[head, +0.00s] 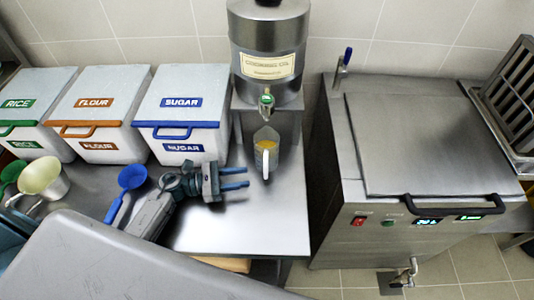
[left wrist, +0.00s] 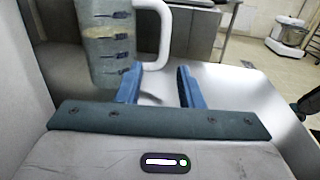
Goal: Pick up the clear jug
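The clear jug (head: 266,143) has a white handle and yellowish liquid in it. It stands upright on the steel counter beneath the dispenser's tap, its handle (head: 266,166) facing the counter's front. My left gripper (head: 247,177), with blue fingers, is just left of and in front of the jug, pointing right. In the left wrist view the left gripper (left wrist: 160,74) is open with a gap between its fingers. The jug (left wrist: 104,45) shows there at upper left, its handle (left wrist: 163,35) beyond the fingertips. Nothing is between the fingers. My right gripper is not in view.
A steel dispenser (head: 268,35) stands behind the jug. Bins of sugar (head: 182,98), flour (head: 98,100) and rice (head: 30,90) line the back left. A blue ladle (head: 131,178) lies left of my gripper. A steel appliance (head: 425,150) is across a gap to the right.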

